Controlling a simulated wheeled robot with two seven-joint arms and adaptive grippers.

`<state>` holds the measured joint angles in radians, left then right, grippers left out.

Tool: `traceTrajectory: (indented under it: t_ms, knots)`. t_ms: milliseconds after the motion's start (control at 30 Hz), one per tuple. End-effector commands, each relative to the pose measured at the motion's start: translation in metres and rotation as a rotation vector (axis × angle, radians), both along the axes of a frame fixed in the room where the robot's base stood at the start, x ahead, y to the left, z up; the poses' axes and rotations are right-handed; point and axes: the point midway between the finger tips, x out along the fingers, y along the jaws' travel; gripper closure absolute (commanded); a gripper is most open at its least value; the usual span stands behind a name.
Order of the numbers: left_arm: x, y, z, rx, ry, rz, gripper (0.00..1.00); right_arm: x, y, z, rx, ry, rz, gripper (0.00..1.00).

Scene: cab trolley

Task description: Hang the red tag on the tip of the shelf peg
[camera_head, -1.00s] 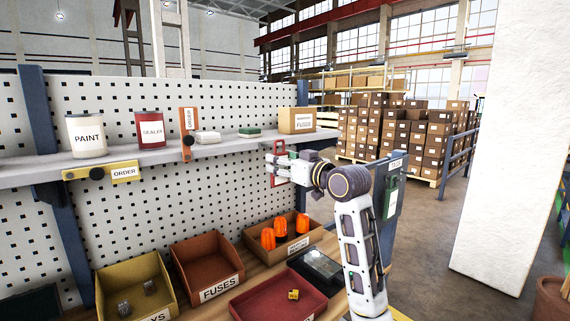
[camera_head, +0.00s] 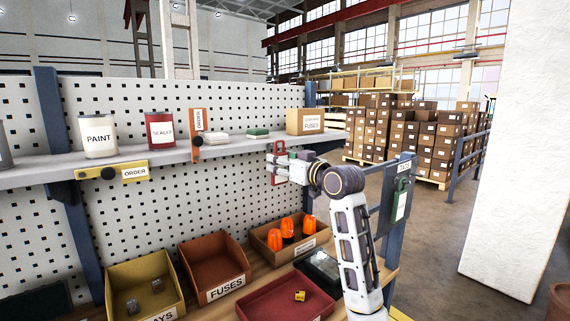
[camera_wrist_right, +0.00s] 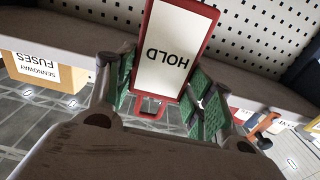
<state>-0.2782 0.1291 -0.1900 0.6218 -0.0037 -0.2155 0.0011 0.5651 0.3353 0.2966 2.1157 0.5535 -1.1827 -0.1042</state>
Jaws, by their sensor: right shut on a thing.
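The red tag (camera_head: 278,162) has a red frame and a white face reading HOLD, as the right wrist view (camera_wrist_right: 174,62) shows. My right gripper (camera_head: 284,167) is shut on its slotted end, between green finger pads (camera_wrist_right: 160,98). The tag is held in the air in front of the perforated panel, just below the shelf's (camera_head: 230,146) front edge level. An orange ORDER piece (camera_head: 200,120) with a dark knob and a yellow ORDER piece (camera_head: 133,172) with a dark knob are at the shelf edge, left of the tag. I cannot tell which part is the shelf peg. My left gripper is not in view.
A paint can (camera_head: 99,136), a sealer can (camera_head: 160,130) and a fuses box (camera_head: 305,121) stand on the shelf. Bins, including the fuses bin (camera_head: 214,270), and a red tray (camera_head: 286,301) are below. A green tag (camera_head: 401,204) hangs on a board at right.

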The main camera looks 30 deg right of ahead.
Motion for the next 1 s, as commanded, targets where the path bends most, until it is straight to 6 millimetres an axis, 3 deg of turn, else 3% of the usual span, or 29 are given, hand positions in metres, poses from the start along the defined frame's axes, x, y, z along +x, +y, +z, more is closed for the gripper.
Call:
traceTrajectory:
  t_ms: [367, 1000]
  knots:
    - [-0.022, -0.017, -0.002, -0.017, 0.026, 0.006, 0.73, 0.014, 0.001, -0.001, 0.002, 0.001, -0.001, 0.71]
    - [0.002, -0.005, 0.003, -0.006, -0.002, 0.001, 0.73, 0.032, 0.002, -0.009, 0.000, 0.001, -0.001, 0.71]
